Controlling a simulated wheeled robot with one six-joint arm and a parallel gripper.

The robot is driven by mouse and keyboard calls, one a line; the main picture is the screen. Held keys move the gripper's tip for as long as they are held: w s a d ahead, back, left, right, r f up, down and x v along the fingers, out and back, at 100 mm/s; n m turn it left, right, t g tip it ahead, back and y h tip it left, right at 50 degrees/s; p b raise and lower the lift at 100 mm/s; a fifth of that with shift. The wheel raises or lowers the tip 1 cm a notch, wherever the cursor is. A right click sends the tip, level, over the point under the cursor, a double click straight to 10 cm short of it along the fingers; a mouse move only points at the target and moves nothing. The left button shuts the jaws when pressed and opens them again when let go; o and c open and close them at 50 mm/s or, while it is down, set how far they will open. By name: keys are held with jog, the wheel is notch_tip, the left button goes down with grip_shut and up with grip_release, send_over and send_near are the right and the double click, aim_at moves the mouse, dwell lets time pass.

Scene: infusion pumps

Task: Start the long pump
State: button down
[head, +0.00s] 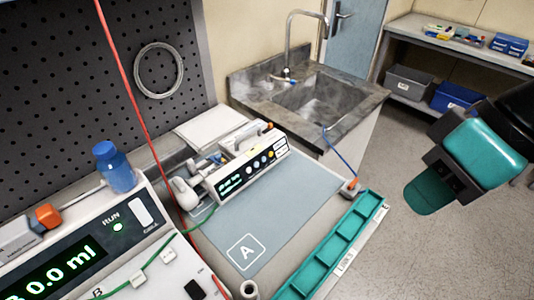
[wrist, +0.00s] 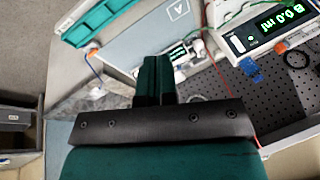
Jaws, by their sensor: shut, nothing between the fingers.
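A long, low pump (head: 252,174) with a lit green display and a row of coloured buttons stands at the back of the grey-blue mat marked A; its readout is too small to read. It is partly hidden behind my fingers in the wrist view (wrist: 178,54). My gripper (head: 428,194), with teal fingers, is shut and empty. It hangs over the floor right of the bench, well apart from both pumps.
A teal divided tray (head: 333,245) runs along the bench's right edge. A blue bottle (head: 115,167) stands behind the near pump. Red and green lines cross near the pumps. A sink (head: 305,95) stands behind. The mat (head: 300,190) has bare room.

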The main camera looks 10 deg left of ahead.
jog(key=w+a+f+m+t+y+b, duration=0.4)
jog(key=w+a+f, duration=0.2)
jog(key=w+a, duration=0.25)
jog(key=w+a+f+m+t+y+b, duration=0.3)
jog(key=w+a+f+m+t+b, duration=0.15)
jog(key=w+a, duration=0.35)
jog(key=w+d+f+m+t+h+b, duration=0.1)
jog(key=w+d+f+m+t+h, duration=0.1)
jog(key=f+m+t, duration=0.1)
jog(key=w+d+f+m+t+h+b, duration=0.2)
jog(key=w+f+m+t, duration=0.1)
jog(key=f+m, duration=0.2)
jog(key=w+d+f+m+t+h+b, duration=0.2)
jog(key=w+f+m+t, duration=0.1)
jog(key=m, duration=0.3)
jog(key=shift+d+f+t, duration=0.15)
jog(key=shift+f+t, duration=0.2)
jog(key=shift+f, duration=0.4)
jog(key=shift+w, duration=0.15)
